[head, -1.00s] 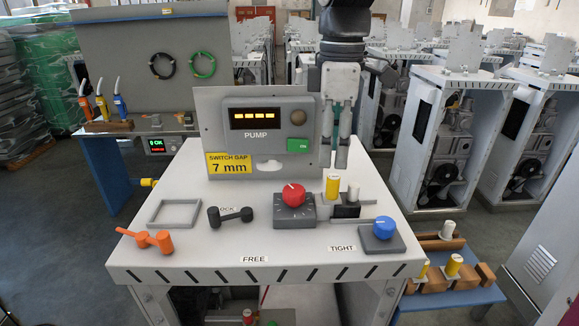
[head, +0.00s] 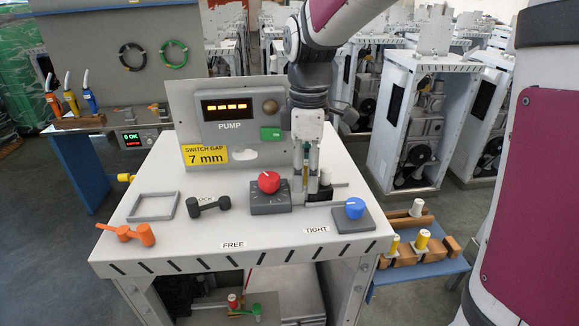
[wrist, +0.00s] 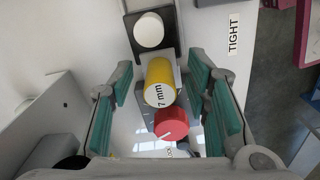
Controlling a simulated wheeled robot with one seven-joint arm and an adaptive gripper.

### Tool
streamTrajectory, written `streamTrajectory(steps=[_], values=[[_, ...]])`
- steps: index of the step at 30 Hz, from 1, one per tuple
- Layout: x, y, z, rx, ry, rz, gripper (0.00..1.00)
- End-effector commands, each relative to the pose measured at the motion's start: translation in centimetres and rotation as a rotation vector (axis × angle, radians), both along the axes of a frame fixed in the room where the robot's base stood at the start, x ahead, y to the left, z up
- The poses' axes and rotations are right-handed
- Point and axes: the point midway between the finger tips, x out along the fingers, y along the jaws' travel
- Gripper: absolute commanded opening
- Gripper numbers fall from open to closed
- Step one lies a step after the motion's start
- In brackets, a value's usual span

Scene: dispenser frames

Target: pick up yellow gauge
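The yellow gauge (wrist: 160,82), a cylinder marked 7 mm, stands on the worktop in the wrist view. In the head view it is mostly hidden behind my gripper. My gripper (head: 305,180) points down over it. In the wrist view my gripper (wrist: 160,98) is open, with one green-padded finger on each side of the gauge and visible gaps between.
A red knob (head: 269,182) is close to the left of my gripper. A white-topped peg (head: 325,178) stands close on the right. A blue knob (head: 355,208) sits farther right. The pump panel (head: 241,117) rises behind. More yellow-topped pieces (head: 422,238) are on the blue side bench.

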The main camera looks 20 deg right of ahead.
Motion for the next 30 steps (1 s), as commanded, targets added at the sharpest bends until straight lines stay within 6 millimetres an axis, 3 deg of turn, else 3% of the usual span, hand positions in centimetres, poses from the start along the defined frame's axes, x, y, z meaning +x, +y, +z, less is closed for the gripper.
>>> streamTrajectory(steps=[1, 6, 19, 28, 30], values=[[0.0, 0.0, 0.0, 0.0, 0.0, 0.0, 0.35], [0.0, 0.0, 0.0, 0.0, 0.0, 0.0, 0.0], [0.1, 0.0, 0.4, 0.001, -0.001, 0.0, 0.0], [0.3, 0.0, 3.8, 0.0, -0.006, 0.0, 0.0], [-1.3, 0.1, 3.8, 0.0, -0.002, 0.001, 0.0]])
